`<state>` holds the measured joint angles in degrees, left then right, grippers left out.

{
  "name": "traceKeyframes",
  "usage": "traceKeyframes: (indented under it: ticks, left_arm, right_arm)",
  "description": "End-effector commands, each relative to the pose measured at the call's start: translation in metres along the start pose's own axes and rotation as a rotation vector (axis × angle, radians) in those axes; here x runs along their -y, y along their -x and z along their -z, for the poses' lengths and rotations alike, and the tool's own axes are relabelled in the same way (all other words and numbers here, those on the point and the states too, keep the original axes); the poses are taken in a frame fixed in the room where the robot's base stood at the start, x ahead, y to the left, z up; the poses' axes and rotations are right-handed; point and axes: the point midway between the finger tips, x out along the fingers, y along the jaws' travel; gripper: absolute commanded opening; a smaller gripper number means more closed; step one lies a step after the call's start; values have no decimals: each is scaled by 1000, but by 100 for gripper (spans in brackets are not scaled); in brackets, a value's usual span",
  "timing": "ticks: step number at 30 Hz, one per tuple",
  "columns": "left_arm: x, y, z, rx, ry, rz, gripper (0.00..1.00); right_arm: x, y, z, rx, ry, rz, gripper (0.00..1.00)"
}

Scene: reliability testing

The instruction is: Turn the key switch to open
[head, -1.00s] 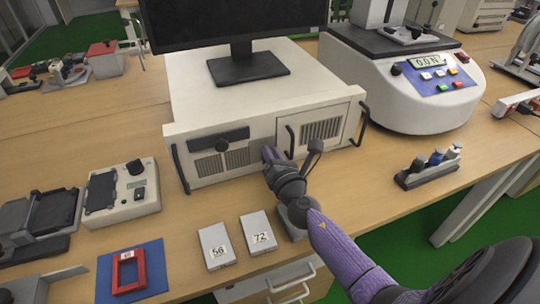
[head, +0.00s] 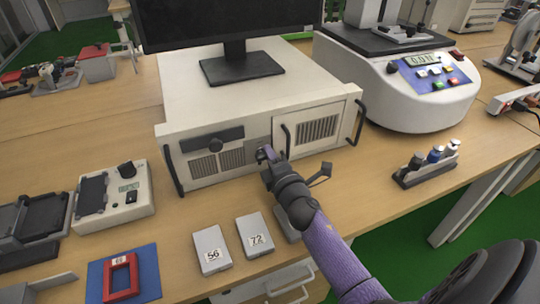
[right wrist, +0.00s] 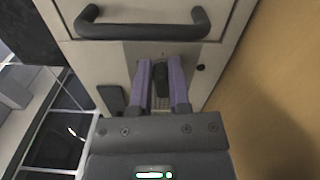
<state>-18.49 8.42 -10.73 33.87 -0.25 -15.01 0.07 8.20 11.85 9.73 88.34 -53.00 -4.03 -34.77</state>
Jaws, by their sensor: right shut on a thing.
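The beige cabinet (head: 205,105) stands on the wooden table, with the key switch on its front panel near the middle. In the right wrist view, the black key (right wrist: 162,79) of the switch stands between the two purple fingers of my right gripper (right wrist: 161,75). The fingers are shut on it, against a grey plate on the panel. In the head view, my right gripper (head: 266,154) is at the cabinet front, just left of the door handle, and it hides the key. My left gripper is not in view.
A black handle (right wrist: 142,27) and the vented door (head: 318,127) are close beside my right gripper. A monitor (head: 240,66) stands on the cabinet. Two numbered boxes (head: 211,250) and a tester (head: 118,199) lie on the left front table. A vial rack (head: 425,165) stands right.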

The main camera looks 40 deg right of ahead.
Motion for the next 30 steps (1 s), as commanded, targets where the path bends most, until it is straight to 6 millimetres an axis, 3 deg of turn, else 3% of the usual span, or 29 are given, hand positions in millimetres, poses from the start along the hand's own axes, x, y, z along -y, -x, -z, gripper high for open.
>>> traceKeyframes:
  ticks: [12,28,29,30]
  left_arm:
    - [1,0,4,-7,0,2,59]
    - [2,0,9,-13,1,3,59]
    - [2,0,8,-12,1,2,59]
    - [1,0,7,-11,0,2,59]
  right_arm:
    - [4,0,0,0,-157,3,0]
    - [4,0,0,0,-176,3,0]
    - [4,0,0,0,-176,3,26]
    - [4,0,0,0,-176,3,35]
